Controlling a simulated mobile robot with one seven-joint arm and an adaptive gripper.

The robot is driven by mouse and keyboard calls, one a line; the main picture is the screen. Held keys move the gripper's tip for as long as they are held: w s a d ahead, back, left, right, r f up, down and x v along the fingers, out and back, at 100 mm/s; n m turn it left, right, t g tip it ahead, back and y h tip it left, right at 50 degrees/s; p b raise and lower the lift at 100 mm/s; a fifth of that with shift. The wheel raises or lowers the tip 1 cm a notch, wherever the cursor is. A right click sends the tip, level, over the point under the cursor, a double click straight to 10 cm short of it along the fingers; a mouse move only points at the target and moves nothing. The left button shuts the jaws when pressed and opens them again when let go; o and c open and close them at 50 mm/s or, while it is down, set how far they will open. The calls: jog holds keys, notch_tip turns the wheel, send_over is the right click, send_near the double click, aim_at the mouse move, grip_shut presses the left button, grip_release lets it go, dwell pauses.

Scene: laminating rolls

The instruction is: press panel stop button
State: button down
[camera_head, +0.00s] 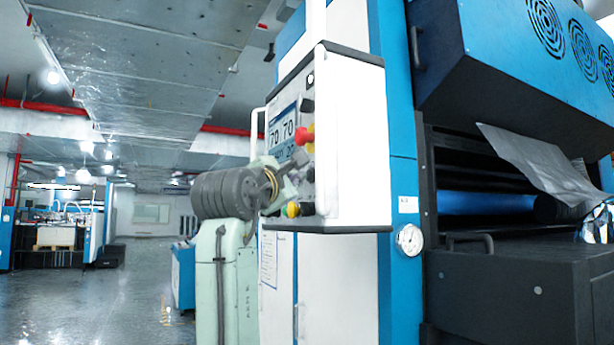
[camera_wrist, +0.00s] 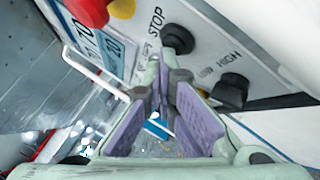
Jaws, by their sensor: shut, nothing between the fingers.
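The control panel (camera_head: 335,150) is on a white cabinet beside the blue machine. In the wrist view, a STOP label (camera_wrist: 156,20) is printed on the panel face, and a round black button (camera_wrist: 178,38) sits just beside it. My gripper (camera_wrist: 161,72) is shut and empty, its fingertips pointing at the panel close to this black button. I cannot tell whether they touch it. In the head view, my gripper (camera_head: 292,178) is in front of the panel, below the red emergency button (camera_head: 304,136), and hides part of the panel face.
A black knob (camera_wrist: 232,90) by the LOW and HIGH labels is right of my gripper. The panel's display (camera_head: 283,131) and a white handle bar (camera_head: 257,135) are on its left. A pressure gauge (camera_head: 409,240) is on the machine. Open floor (camera_head: 110,300) lies to the left.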

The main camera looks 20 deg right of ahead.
jog(key=shift+a, duration=0.55)
jog(key=shift+a, duration=0.1)
jog(key=a, duration=0.4)
jog(key=shift+s+a, duration=0.15)
jog(key=shift+a, duration=0.25)
dwell(0.5)
